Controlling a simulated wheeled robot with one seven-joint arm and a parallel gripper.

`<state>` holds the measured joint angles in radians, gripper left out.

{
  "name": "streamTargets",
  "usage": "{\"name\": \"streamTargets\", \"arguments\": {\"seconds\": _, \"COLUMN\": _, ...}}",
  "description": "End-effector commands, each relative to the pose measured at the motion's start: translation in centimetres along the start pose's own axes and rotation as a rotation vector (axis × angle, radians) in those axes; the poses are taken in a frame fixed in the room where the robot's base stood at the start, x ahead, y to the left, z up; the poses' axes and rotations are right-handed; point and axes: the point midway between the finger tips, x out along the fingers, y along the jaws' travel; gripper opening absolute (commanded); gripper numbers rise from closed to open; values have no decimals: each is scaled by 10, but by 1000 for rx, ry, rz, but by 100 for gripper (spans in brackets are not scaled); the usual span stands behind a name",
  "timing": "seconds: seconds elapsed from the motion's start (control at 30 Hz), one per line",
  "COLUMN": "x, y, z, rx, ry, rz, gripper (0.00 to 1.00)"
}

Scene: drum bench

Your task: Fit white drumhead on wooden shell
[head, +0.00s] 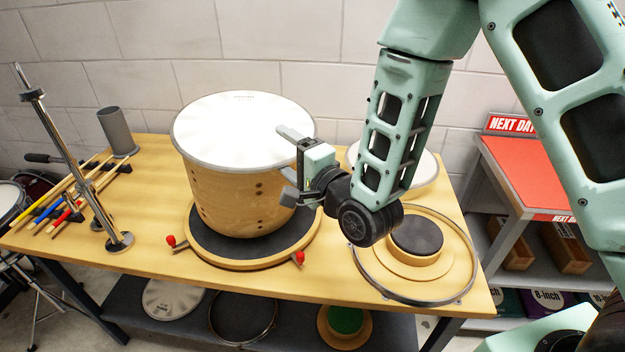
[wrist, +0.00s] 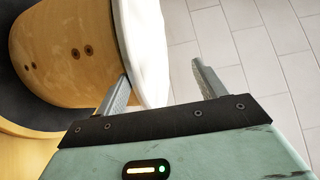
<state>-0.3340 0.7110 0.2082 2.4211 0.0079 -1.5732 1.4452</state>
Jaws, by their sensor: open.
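The white drumhead (head: 240,128) with a grey rim lies across the top of the wooden shell (head: 235,195) and looks about level. The shell stands upright on a round dark pad. My gripper (head: 286,158) is open at the right side of the drumhead, one finger above the rim's height and one lower beside the shell. In the wrist view my gripper (wrist: 160,85) has the edge of the drumhead (wrist: 148,45) showing between its fingers, with the shell (wrist: 70,45) to the left. I cannot tell whether either finger touches.
The round base (head: 260,262) has red-knobbed clamps at its front. A metal hoop (head: 365,275) rings a smaller dark-topped disc at right. Another pale drumhead (head: 428,172) is partly behind my arm. A chrome stand (head: 75,160), drumsticks and a grey cup (head: 117,132) occupy the left.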

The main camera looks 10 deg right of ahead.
Motion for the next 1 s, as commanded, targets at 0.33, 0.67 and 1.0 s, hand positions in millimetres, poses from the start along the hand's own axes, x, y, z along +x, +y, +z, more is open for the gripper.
{"name": "streamTargets", "arguments": {"seconds": 0.33, "x": -54, "y": -8, "z": 0, "rx": -1, "ry": -2, "rz": -1, "gripper": 71}}
{"name": "streamTargets", "arguments": {"seconds": 0.67, "x": -71, "y": -7, "z": 1, "rx": -1, "ry": -3, "rz": -5, "gripper": 71}}
{"name": "streamTargets", "arguments": {"seconds": 1.0, "x": -77, "y": -4, "z": 0, "rx": -1, "ry": -1, "rz": -10, "gripper": 71}}
